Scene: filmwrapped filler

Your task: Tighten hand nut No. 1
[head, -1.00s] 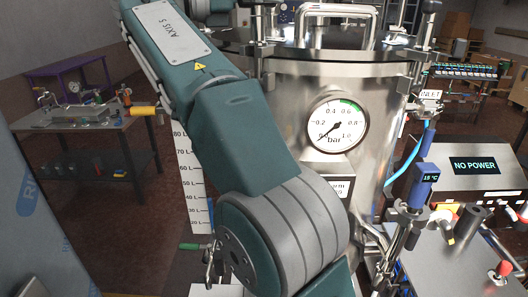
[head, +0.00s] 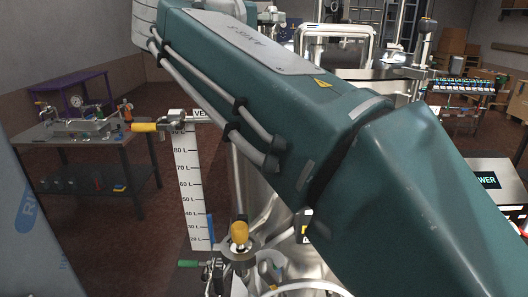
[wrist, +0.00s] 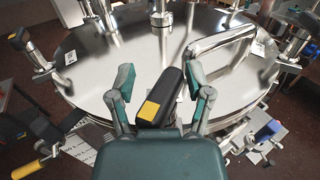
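The round steel vessel lid (wrist: 95,48) fills the wrist view, with several clamps carrying hand nuts around its rim. My gripper (wrist: 163,92) is open above the near side of the lid, one finger to each side. A black bar-shaped hand nut (wrist: 164,95) with a yellow patch shows between the fingers; I see gaps on both sides of it. I cannot read a number on it. Another black-and-yellow hand nut (wrist: 19,41) stands at the left rim and one more (wrist: 306,20) at the far right. In the head view my arm hides the gripper and most of the vessel.
A bent steel handle (wrist: 222,40) rises from the lid just right of my gripper. A yellow-handled valve (wrist: 28,170) is at lower left, and a blue-topped fitting (wrist: 268,131) at right. A workbench (head: 85,130) stands far left in the head view.

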